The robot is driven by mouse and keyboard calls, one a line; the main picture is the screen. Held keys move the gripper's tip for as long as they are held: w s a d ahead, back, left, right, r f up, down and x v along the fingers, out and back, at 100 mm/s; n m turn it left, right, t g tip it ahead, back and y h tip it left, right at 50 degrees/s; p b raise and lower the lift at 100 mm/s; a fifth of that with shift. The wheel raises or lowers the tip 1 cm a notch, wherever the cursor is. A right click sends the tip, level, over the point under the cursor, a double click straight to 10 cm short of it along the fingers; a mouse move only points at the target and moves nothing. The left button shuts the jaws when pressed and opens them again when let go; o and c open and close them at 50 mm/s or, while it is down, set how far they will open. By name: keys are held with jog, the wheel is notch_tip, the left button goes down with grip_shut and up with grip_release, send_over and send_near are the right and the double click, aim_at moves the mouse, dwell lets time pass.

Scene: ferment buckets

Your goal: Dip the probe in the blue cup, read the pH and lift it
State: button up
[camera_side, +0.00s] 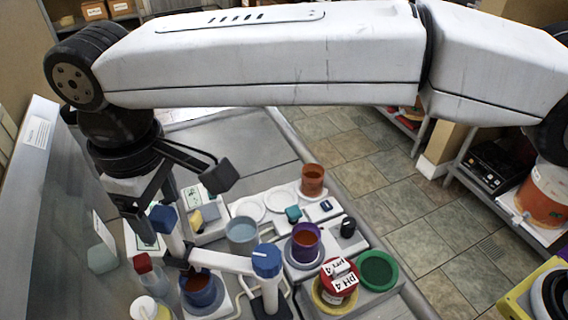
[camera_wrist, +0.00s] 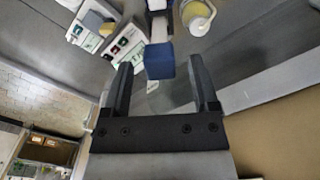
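The probe has a blue cap (camera_side: 163,219) and a white body, and leans down toward the blue cup (camera_side: 203,294), which holds red-brown liquid. A white holder arm (camera_side: 222,261) joins it to a blue-topped stand (camera_side: 267,262). I cannot tell whether the probe tip is in the liquid. My gripper (camera_side: 176,205) is open around the level of the cap. In the wrist view the blue cap (camera_wrist: 160,62) sits between the open fingertips (camera_wrist: 160,68), with a gap on both sides. A panel with small displays, perhaps the pH meter (camera_wrist: 118,48), lies left of the probe; its reading is too small to read.
A grey cup (camera_side: 242,237), a purple cup (camera_side: 305,242) and an orange cup (camera_side: 312,180) stand to the right. A red pH 4 container (camera_side: 337,283) and a green dish (camera_side: 378,270) are at the front right. A red-capped bottle (camera_side: 146,272) stands left of the blue cup.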

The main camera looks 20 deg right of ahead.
dwell(0.3)
jog(key=shift+r, duration=3.9)
